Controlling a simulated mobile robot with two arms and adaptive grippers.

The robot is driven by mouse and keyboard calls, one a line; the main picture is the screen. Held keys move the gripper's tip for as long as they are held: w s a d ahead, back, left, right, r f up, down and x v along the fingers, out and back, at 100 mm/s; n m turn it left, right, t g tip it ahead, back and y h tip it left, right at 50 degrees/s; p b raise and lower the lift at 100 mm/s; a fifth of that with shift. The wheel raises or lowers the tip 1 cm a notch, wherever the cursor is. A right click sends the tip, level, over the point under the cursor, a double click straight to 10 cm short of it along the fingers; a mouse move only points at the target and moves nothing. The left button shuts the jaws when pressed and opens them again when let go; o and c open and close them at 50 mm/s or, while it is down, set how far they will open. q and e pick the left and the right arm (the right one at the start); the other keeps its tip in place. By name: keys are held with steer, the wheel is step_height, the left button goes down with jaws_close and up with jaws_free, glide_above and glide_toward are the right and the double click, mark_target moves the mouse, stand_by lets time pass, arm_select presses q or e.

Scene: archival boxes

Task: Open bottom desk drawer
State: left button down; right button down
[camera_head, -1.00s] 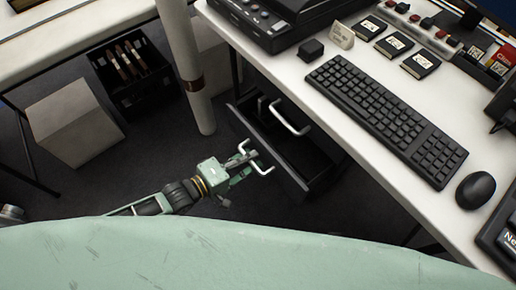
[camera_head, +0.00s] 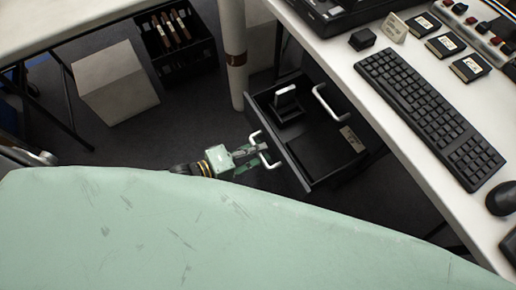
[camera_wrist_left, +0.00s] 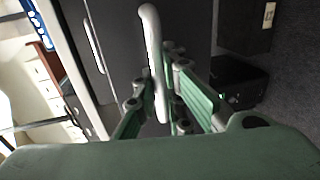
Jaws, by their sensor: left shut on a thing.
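The bottom desk drawer (camera_head: 295,155) is a black drawer under the white desk. It stands pulled out, and I see into it from above. Its white bar handle (camera_head: 270,163) is on the front face. My left gripper (camera_head: 259,149) is shut on this handle, and in the left wrist view the fingers (camera_wrist_left: 160,92) close around the white handle bar (camera_wrist_left: 151,40). Inside the drawer are a small dark item with a pale top (camera_head: 286,95) and a tan label (camera_head: 353,139). My right gripper is not in view.
Another white handle (camera_head: 331,103) shows above the drawer, under the desk edge. A white post (camera_head: 234,60), a pale box (camera_head: 115,82) and a black file crate (camera_head: 178,42) stand to the left. The desk (camera_head: 425,185) carries a keyboard (camera_head: 430,117). Dark floor lies left of the drawer.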

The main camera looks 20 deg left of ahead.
arm_select(q)
steer(key=c, duration=1.8)
jaws_free()
steer(key=v, duration=1.2)
